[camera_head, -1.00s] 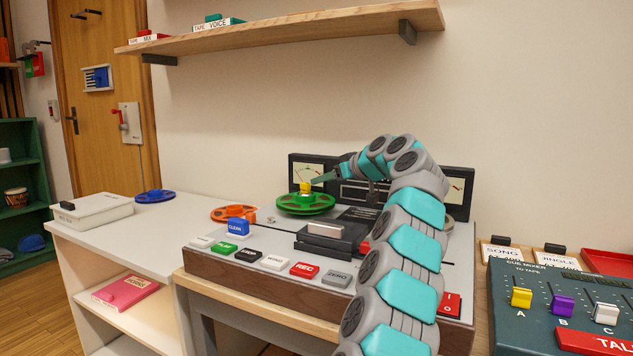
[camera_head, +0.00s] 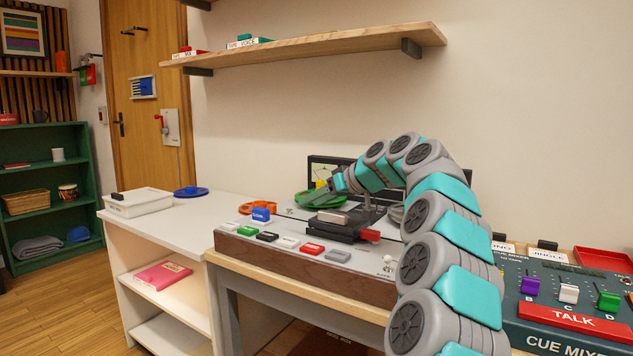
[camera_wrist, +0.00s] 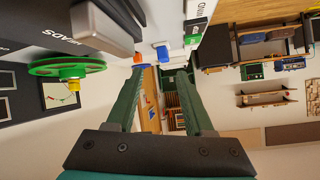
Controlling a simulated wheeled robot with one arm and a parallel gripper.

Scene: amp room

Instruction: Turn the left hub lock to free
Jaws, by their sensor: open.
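The left hub lock is a small yellow knob (camera_head: 320,184) on the hub of the green reel (camera_head: 300,199), on the left of the tape machine's deck. My gripper (camera_head: 314,196) is in front of the reel in the head view and partly covers it. In the wrist view, the picture is upside down, and the green reel (camera_wrist: 62,67) and yellow knob (camera_wrist: 75,86) lie to the left of the fingers. My gripper (camera_wrist: 160,72) is open with nothing between its fingers. I cannot tell which way the lock is turned.
A dark head block (camera_head: 335,226) stands on the deck near my gripper. A shelf (camera_head: 320,50) hangs above.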

